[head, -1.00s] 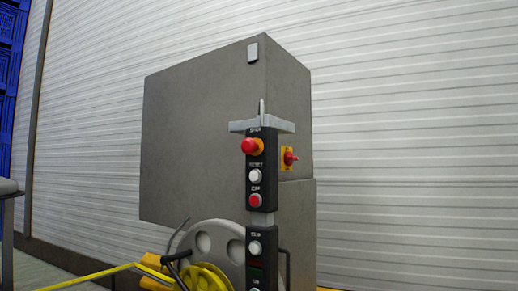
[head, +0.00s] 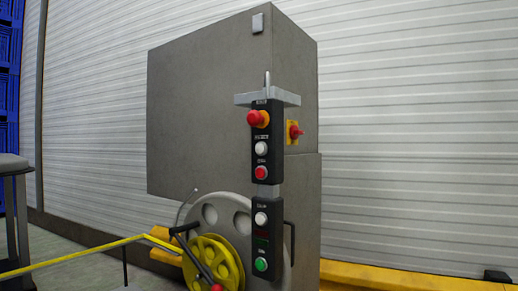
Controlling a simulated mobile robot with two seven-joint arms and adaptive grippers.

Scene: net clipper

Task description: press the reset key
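A black control panel (head: 264,158) hangs upright in front of a grey machine cabinet in the head view. The lower box (head: 266,238) has another white button (head: 261,218), a dark display and a green button (head: 261,264). Neither of my grippers is in view.
The grey cabinet (head: 205,110) has a red rotary switch (head: 294,132) on its side. Grey and yellow wheels (head: 214,262) with a yellow strap (head: 70,258) are below left. A yellow beam (head: 400,280) runs along the lower right. Blue crates (head: 8,90) and a grey stand (head: 14,195) are at left.

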